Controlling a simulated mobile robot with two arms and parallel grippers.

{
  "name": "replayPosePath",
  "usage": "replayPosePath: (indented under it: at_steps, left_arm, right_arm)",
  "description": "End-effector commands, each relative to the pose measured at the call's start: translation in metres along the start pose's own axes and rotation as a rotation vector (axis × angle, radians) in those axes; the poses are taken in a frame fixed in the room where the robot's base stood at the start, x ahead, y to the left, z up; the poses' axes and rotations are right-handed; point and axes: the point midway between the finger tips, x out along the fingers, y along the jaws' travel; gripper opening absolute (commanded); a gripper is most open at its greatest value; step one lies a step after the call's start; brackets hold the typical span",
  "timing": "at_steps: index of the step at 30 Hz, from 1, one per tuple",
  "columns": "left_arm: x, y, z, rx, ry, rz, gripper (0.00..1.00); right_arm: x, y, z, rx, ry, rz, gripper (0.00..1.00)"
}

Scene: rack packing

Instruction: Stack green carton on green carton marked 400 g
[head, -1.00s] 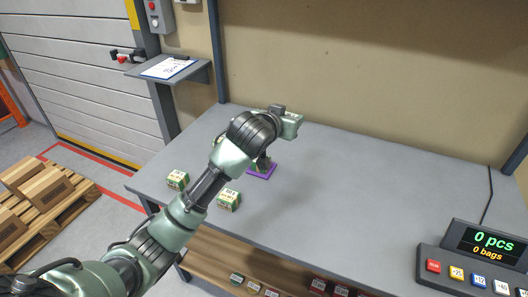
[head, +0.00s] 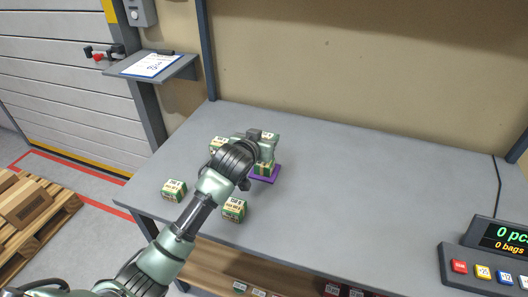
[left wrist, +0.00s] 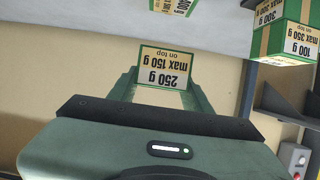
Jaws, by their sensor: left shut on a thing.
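My left gripper (head: 262,146) is above the purple mat (head: 266,180) in the head view. In the left wrist view it is shut on a green carton (left wrist: 165,68) labelled 250 g, max 150 g on top; the label appears upside down. A green carton marked 400 g (left wrist: 174,6) is cut off at the top edge of that view. In the head view a green carton (head: 263,168) stands on the mat, just below the gripper; its marking is too small to read. My right gripper is not in view.
Green cartons stand at the table's front left (head: 174,190), front middle (head: 233,210) and behind my arm (head: 218,144). A carton marked 100 g (left wrist: 299,40) shows in the left wrist view. A counter console (head: 490,262) stands at right. The table's middle right is clear.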

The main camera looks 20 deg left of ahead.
Motion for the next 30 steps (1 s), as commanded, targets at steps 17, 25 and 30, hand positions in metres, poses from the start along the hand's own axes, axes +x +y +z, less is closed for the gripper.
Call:
replayPosePath:
  at_steps: [17, 25, 30]
  left_arm:
    - [0.022, 0.001, 0.051, -0.001, 0.004, 0.001, 0.0]
    - [0.022, 0.001, 0.053, -0.001, 0.003, 0.001, 0.0]
    - [0.023, 0.001, 0.054, -0.001, 0.001, 0.001, 0.71]
  right_arm:
    - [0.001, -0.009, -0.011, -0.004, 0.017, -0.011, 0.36]
    - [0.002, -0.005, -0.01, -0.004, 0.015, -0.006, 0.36]
    - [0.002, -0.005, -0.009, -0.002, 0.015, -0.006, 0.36]
